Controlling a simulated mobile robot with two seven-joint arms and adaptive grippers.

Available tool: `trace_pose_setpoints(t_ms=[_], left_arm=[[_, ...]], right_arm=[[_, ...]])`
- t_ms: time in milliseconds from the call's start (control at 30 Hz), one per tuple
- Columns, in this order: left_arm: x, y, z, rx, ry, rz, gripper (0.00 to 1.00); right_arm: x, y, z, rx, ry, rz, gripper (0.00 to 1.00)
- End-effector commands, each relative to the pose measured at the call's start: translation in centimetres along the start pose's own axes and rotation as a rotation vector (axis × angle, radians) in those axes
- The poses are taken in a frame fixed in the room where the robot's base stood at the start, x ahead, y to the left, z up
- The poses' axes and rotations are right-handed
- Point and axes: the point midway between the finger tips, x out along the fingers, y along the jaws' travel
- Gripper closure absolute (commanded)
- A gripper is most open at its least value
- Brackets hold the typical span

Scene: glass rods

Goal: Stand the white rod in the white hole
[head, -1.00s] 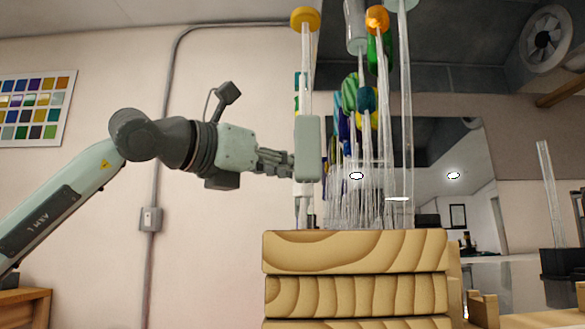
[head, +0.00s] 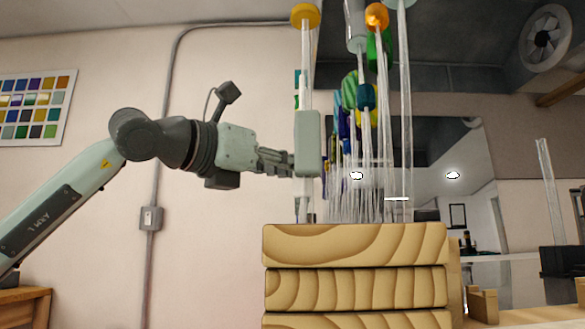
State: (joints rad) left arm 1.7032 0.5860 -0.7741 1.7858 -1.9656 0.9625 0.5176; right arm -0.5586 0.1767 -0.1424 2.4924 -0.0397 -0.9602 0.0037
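My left gripper (head: 306,150) is at the left end of a cluster of tall clear rods, level with the middle of their height. Its pale finger pad covers part of a clear rod with a yellow cap (head: 305,16). That rod shows above and below the pad. The other finger is hidden, so I cannot tell whether it is shut on the rod. A rod with a greyish-white top (head: 357,14) and one with a pale top stand to the right; I cannot tell which is the white rod. No white hole shows. My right gripper is out of view.
A stack of wooden slabs (head: 355,275) stands below the rods, its top seen edge-on. Rods with orange (head: 377,17), green and blue caps crowd behind. A black holder (head: 563,262) with a clear rod is at the right. Space left of the cluster is open.

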Motion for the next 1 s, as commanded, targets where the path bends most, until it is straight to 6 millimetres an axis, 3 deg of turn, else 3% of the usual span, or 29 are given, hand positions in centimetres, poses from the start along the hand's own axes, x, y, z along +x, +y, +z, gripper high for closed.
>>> trace_pose_setpoints(t_ms=[133, 167, 333, 733, 1000], left_arm=[[0.0, 0.0, -0.2, 0.000, -0.001, 0.000, 1.00], [0.0, 0.0, -0.2, 0.000, -0.001, 0.000, 0.74], [0.0, 0.0, -0.2, 0.000, 0.000, 0.000, 0.53], [-0.7, 0.1, -0.1, -0.001, -0.001, 0.001, 0.53], [-5.9, 0.2, -0.1, 0.001, -0.001, 0.004, 0.53]], right_arm=[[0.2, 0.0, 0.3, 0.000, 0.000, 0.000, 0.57], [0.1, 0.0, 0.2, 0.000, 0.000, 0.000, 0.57], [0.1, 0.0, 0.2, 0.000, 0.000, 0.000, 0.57], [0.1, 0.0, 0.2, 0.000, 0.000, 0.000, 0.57], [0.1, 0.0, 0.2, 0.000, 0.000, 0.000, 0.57]])
